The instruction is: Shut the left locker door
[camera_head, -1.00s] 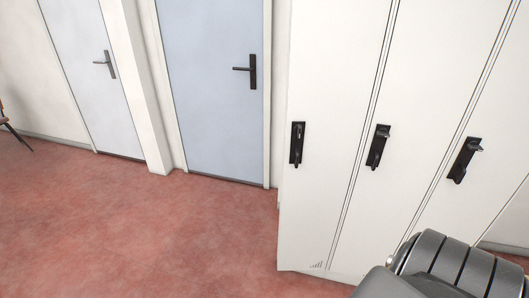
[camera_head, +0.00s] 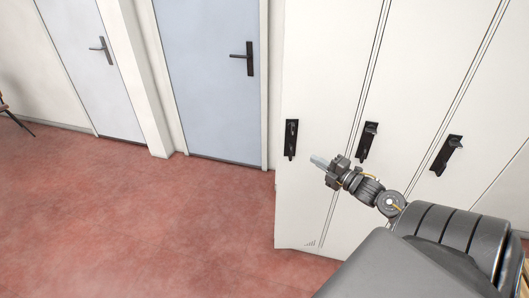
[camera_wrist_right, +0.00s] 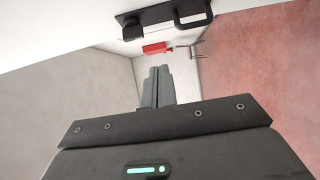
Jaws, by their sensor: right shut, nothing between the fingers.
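The left locker door (camera_head: 310,195) is the leftmost of three tall white doors in the head view. It carries a black handle (camera_head: 291,138) near its left edge. It looks about flush with the others; I cannot tell if it is slightly ajar. My right gripper (camera_head: 318,161) is shut and empty, in front of this door, to the right of and a little below its handle. I cannot tell whether it touches the door. In the right wrist view its fingers (camera_wrist_right: 157,86) are together, with a black handle (camera_wrist_right: 165,18) beyond them at the top. My left gripper is out of view.
The middle (camera_head: 369,140) and right (camera_head: 447,154) lockers have black handles too. A blue door (camera_head: 210,85) and a paler door (camera_head: 88,65) stand left of the lockers. The red floor (camera_head: 140,220) is open. A chair (camera_head: 12,115) stands at the far left.

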